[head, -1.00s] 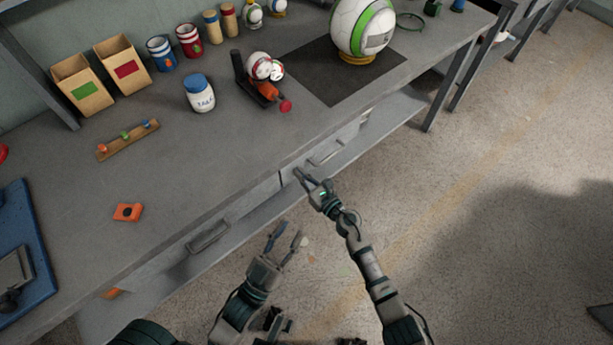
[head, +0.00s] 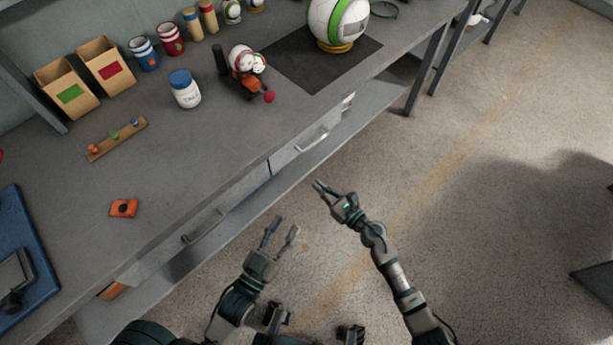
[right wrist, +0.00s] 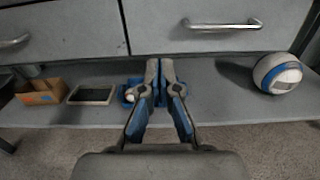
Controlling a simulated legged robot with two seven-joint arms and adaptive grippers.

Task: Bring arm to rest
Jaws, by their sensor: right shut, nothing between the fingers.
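My right gripper (head: 321,190) is shut and empty, out in front of the bench over the floor. In the right wrist view its two fingertips (right wrist: 159,68) meet, with the bench drawers and the lower shelf behind them. My left gripper (head: 283,226) is lower in the head view, with its fingers spread open and nothing between them. It is also in front of the bench edge. Neither gripper touches the bench as far as I can see. A small ball press (head: 240,75) stands on the bench with red and white balls at it.
On the bench are a white jar (head: 185,92), two cardboard boxes (head: 66,90), a large ball (head: 335,25) on a dark mat (head: 295,62), and an orange block (head: 123,208). The lower shelf (right wrist: 220,105) holds a ball (right wrist: 277,74) and a box (right wrist: 40,90). The floor at right is open.

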